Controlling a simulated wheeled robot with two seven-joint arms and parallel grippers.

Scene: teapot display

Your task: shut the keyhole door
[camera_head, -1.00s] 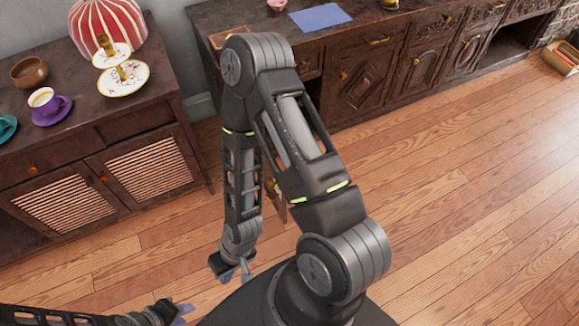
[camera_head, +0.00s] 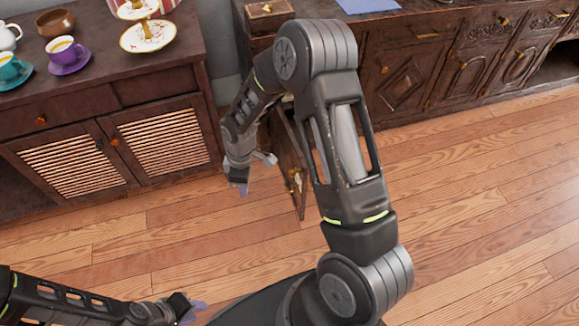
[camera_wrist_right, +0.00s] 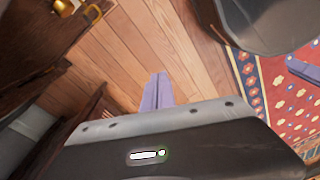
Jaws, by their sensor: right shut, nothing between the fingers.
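The keyhole door (camera_head: 288,160) is dark wood with a brass fitting and stands swung open from the right-hand cabinet in the head view, partly hidden behind my right arm. My right gripper (camera_head: 243,188) is left of the door, apart from it, over the floor. In the right wrist view, its two lilac fingers (camera_wrist_right: 157,92) are together and empty. Dark wood with brass fittings (camera_wrist_right: 65,8), apparently the door, shows at the upper left there. My left gripper (camera_head: 194,308) is low at the bottom of the head view, far from the door; its finger gap is unclear.
A left cabinet (camera_head: 100,97) with slatted doors carries a purple cup (camera_head: 68,55), a teal cup (camera_head: 10,70) and a tiered plate stand (camera_head: 148,37). The right-hand cabinet (camera_head: 395,85) runs along the wall. Wooden floor (camera_head: 480,220) is open on the right. A patterned rug (camera_wrist_right: 275,105) shows in the wrist view.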

